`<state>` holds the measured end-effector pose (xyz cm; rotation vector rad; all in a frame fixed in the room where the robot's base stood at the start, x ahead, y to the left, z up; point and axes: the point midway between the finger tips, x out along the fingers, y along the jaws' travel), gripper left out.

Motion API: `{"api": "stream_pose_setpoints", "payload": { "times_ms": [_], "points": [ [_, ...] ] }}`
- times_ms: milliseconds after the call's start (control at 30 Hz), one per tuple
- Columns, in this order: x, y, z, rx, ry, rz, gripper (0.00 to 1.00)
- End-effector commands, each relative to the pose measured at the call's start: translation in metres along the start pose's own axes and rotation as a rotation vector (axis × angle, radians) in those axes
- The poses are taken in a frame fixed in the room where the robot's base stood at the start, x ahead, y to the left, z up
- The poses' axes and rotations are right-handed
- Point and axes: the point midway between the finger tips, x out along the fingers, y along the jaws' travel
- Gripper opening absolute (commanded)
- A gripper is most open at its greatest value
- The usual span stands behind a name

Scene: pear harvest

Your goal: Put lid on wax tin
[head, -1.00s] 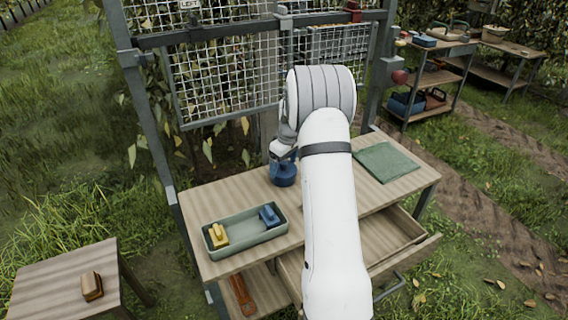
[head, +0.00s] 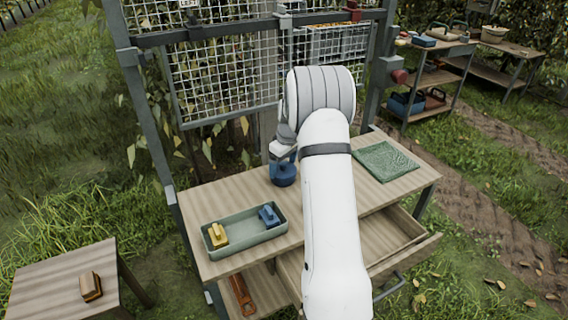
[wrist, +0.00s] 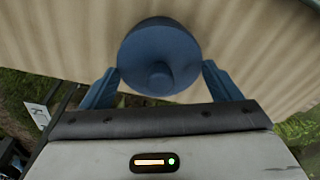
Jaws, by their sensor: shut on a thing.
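A round blue lid (wrist: 158,55) with a small knob in its middle shows in the wrist view. My gripper (wrist: 161,68) has its two blue fingers at opposite sides of the lid's rim and is shut on it. In the head view, a dark blue round tin (head: 284,175) stands on the wooden workbench, right under my gripper (head: 284,157). In the wrist view the lid hides whatever is below it. I cannot tell whether the lid touches the tin.
A green tray (head: 246,239) with a yellow-handled and a blue-handled item stands at the front left of the workbench (head: 225,192). A folded green cloth (head: 385,161) lies at the right. An open drawer (head: 395,240) sticks out in front. A wire mesh panel (head: 225,85) stands behind.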

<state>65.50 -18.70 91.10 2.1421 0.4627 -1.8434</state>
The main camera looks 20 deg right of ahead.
Motion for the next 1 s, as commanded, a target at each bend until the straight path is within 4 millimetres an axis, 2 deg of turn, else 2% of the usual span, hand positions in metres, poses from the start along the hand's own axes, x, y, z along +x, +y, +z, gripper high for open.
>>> {"api": "stream_pose_setpoints", "payload": {
  "times_ms": [333, 367, 433, 767, 1000],
  "points": [
    [0.008, 0.000, 0.001, -0.001, 0.000, 0.000, 0.62],
    [0.007, 0.000, 0.001, -0.001, 0.000, 0.000, 0.86],
    [0.007, 0.000, 0.001, -0.001, 0.000, 0.000, 0.92],
    [0.004, -0.001, 0.001, -0.001, 0.000, 0.000, 0.93],
    [-0.014, 0.000, 0.000, -0.001, 0.001, 0.001, 0.93]
  ]
}}
